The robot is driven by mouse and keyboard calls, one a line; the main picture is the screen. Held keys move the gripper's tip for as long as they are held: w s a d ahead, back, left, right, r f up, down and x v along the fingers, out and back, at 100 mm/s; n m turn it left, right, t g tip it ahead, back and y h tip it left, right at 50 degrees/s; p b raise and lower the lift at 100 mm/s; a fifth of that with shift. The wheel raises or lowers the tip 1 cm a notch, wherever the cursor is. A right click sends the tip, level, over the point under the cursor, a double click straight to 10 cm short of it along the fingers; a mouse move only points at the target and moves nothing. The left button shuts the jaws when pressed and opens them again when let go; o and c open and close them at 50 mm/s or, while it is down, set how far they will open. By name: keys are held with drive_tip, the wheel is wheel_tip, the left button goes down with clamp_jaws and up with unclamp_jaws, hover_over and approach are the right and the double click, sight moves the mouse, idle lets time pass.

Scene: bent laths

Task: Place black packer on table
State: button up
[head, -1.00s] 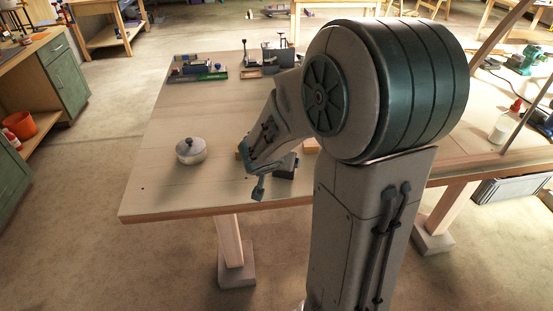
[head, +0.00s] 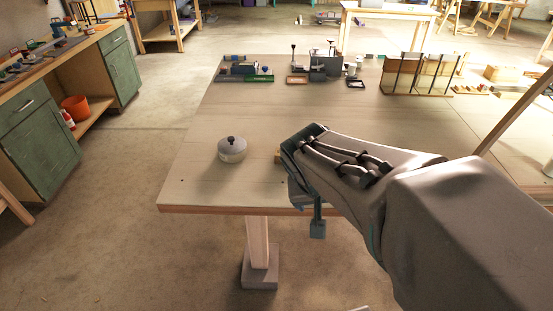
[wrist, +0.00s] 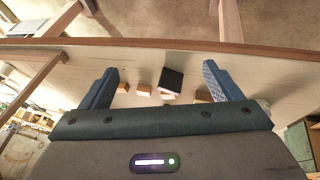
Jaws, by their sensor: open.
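The black packer (wrist: 172,79) shows in the wrist view as a dark block between the two fingers, apart from both. It lies at the table among small wooden blocks; I cannot tell whether it rests on one of them. In the head view my arm hides it. My gripper (wrist: 160,69) is open and empty, with blue-grey fingers spread wide. In the head view one finger hangs at the table's near edge. The table (head: 210,185) is a pale wooden top with a brown edge.
Wooden blocks (wrist: 144,90) lie close around the packer. A round lidded pot (head: 232,150) stands left of my gripper. Tool trays (head: 245,70) and a dark metal device (head: 325,66) stand at the back. The middle of the table is largely clear.

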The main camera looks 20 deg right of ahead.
drive_tip(key=s+a+r+n+y, duration=0.1)
drive_tip(key=s+a+n+y, duration=0.2)
drive_tip(key=a, duration=0.3)
drive_tip(key=shift+s+y, duration=0.4)
drive_tip(key=shift+s, duration=0.05)
idle(0.7)
